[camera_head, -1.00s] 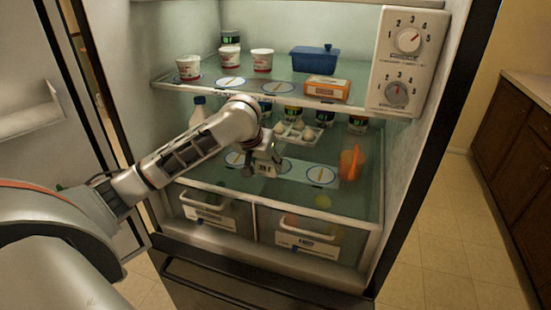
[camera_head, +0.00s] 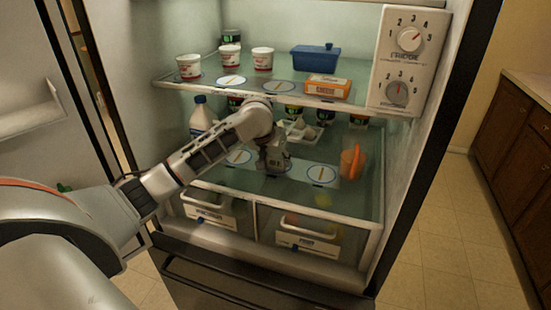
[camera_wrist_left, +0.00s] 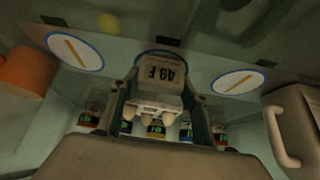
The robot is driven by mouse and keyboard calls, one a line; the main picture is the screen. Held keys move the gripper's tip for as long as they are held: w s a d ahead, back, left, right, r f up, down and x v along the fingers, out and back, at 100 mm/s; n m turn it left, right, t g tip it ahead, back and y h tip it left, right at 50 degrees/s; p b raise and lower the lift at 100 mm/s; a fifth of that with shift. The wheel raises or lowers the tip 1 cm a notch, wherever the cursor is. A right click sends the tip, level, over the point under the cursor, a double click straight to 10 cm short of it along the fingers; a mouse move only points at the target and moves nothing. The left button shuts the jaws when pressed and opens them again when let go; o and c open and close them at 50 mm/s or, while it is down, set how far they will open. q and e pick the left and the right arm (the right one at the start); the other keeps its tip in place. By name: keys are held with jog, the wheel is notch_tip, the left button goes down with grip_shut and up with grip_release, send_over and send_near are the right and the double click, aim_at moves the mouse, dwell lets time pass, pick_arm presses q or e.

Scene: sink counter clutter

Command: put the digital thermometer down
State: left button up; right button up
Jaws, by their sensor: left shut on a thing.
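The digital thermometer (camera_head: 274,163) is a small pale box, and the left wrist view shows its face reading 49 F (camera_wrist_left: 161,73). My left gripper (camera_head: 271,153) is shut on it, with one finger on each side in the left wrist view (camera_wrist_left: 161,92). It is upright at the middle round label (camera_wrist_left: 150,54) of the lower shelf (camera_head: 215,180), partly covering that label. I cannot tell whether its base touches the shelf. The left label (camera_head: 238,157) and right label (camera_head: 320,174) are bare. My right gripper is not in view.
An orange pitcher (camera_head: 350,165) stands right on the lower shelf. An egg carton (camera_head: 303,132) and several jars (camera_wrist_left: 156,129) are behind the gripper. A white bottle (camera_head: 200,117) stands left. The upper shelf (camera_head: 330,103) overhangs the arm.

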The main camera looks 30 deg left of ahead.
pick_arm(q)
jog(key=shift+f, duration=0.15)
jog(key=o, duration=1.1)
jog(key=shift+r, duration=0.25)
jog(key=v, duration=1.2)
jog(key=shift+f, duration=0.1)
